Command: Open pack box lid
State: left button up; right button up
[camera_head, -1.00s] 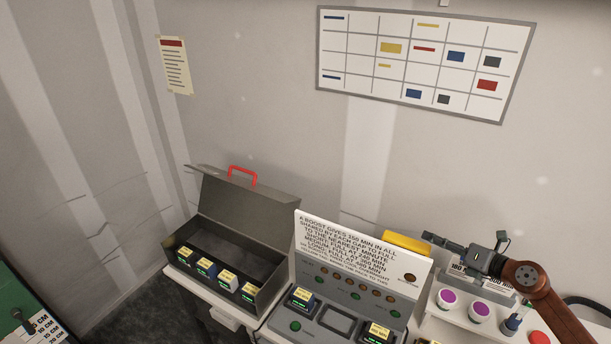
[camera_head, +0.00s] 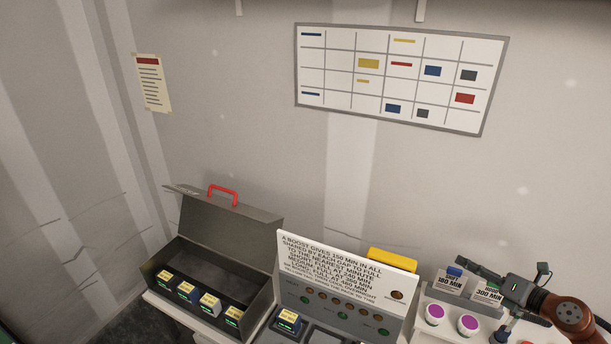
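The pack box (camera_head: 264,300) is a dark grey metal case at the left of the bench. Its lid (camera_head: 228,222) stands open, tilted up and back, with a red handle (camera_head: 223,191) on its top edge. Several small packs with yellow labels (camera_head: 187,289) sit along the front inside the box. My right gripper (camera_head: 468,267) is far to the right of the box, above the white shelf and not touching the lid. Whether its fingers are apart cannot be made out. My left gripper is out of view.
A grey console with a printed text panel (camera_head: 338,262) and round lamps stands right of the box. A yellow block (camera_head: 392,260) shows behind it. White jars with purple tops (camera_head: 435,314) and number cards (camera_head: 449,283) are near my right gripper.

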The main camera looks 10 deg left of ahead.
aim_at(244, 233)
jog(key=u, duration=0.75)
jog(key=i, duration=0.95)
jog(key=u, duration=1)
